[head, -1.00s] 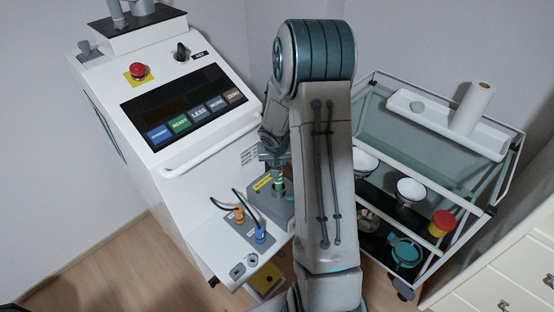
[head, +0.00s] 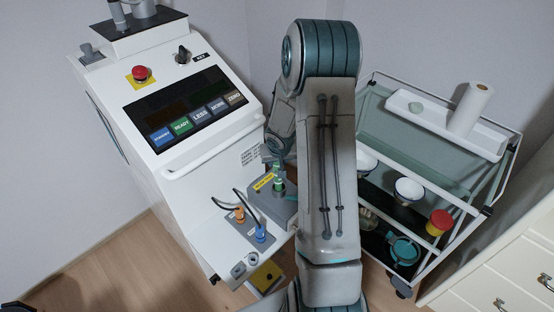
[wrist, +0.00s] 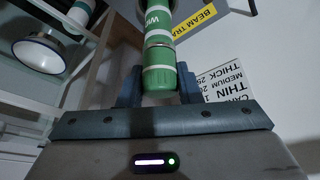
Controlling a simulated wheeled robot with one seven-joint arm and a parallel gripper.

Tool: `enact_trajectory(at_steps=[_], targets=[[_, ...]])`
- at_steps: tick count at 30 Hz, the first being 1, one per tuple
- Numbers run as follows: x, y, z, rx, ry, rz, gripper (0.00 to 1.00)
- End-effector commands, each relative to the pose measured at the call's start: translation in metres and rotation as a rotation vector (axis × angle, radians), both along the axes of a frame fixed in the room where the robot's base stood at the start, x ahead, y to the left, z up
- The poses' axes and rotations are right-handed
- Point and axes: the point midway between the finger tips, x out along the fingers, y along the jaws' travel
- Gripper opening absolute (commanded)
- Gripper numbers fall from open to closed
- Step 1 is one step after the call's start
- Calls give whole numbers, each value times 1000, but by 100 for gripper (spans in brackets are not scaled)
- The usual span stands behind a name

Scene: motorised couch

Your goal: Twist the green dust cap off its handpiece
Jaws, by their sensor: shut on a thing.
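The green handpiece (wrist: 159,18) has white lettering and a white band and runs into the top of the wrist view. Its ribbed green dust cap (wrist: 159,78) is at the near end, beyond a metal ring. My gripper (wrist: 159,86) is shut on the cap, with one dark finger on each side. In the head view, the green handpiece (head: 279,184) stands in a grey block on the console's lower shelf. My gripper (head: 277,165) is at its top, partly hidden by my arm. The cap cannot be made out clearly there.
Beside the handpiece are an orange plug (head: 239,215) and a blue plug (head: 261,233) with black cables. The white console (head: 145,165) has a front handrail. A trolley (head: 440,130) with bowls and a paper roll stands at right, and drawers (head: 515,270) stand at lower right.

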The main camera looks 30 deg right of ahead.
Motion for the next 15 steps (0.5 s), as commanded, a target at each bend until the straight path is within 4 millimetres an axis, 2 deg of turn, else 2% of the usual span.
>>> enact_trajectory(at_steps=[15], targets=[[0, 0, 0, 8, -4, 33, 8]])
